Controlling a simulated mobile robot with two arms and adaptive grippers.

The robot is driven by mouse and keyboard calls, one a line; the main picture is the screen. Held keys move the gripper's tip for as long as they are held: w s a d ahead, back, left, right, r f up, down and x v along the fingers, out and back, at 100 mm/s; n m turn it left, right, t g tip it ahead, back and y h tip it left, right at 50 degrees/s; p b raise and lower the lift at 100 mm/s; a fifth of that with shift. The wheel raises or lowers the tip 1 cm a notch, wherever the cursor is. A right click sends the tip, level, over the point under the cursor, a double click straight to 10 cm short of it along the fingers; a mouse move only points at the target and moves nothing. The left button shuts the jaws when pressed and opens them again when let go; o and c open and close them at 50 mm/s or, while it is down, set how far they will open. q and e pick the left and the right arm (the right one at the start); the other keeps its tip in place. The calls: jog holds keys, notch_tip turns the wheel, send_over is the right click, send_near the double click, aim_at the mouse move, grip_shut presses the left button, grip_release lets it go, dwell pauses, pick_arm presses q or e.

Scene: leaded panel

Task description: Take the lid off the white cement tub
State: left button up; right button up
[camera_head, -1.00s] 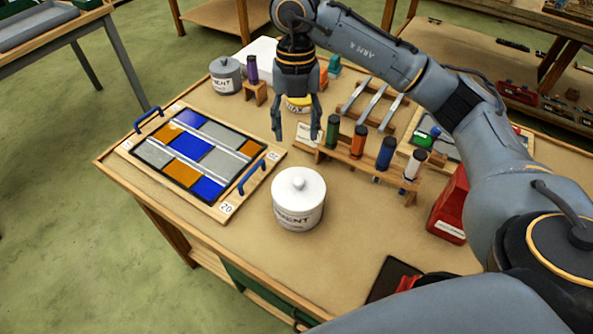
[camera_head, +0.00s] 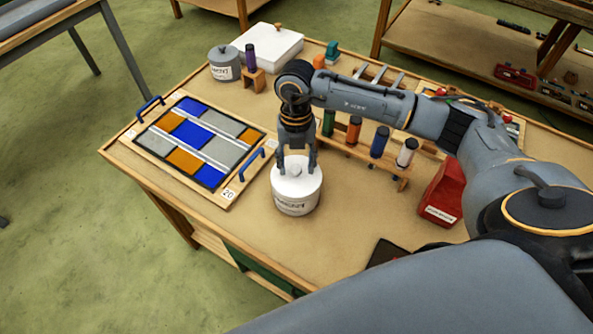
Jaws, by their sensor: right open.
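The white cement tub (camera_head: 297,203) stands upright on the wooden table, in the middle of the head view. Its white lid (camera_head: 296,186) with a round knob (camera_head: 296,170) is on it. My right gripper (camera_head: 296,172) points down right over the lid, its two fingers apart on either side of the knob. Whether the fingers touch the knob or lid cannot be told. My left gripper is not in view.
The leaded panel (camera_head: 199,143) on its board with blue handles lies left of the tub. A grey cement tub (camera_head: 224,64) stands at the back left. A rack of coloured tubes (camera_head: 378,150) and a red box (camera_head: 441,194) are to the right. The table front is mostly clear.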

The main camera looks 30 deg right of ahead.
grip_shut()
dwell(0.3)
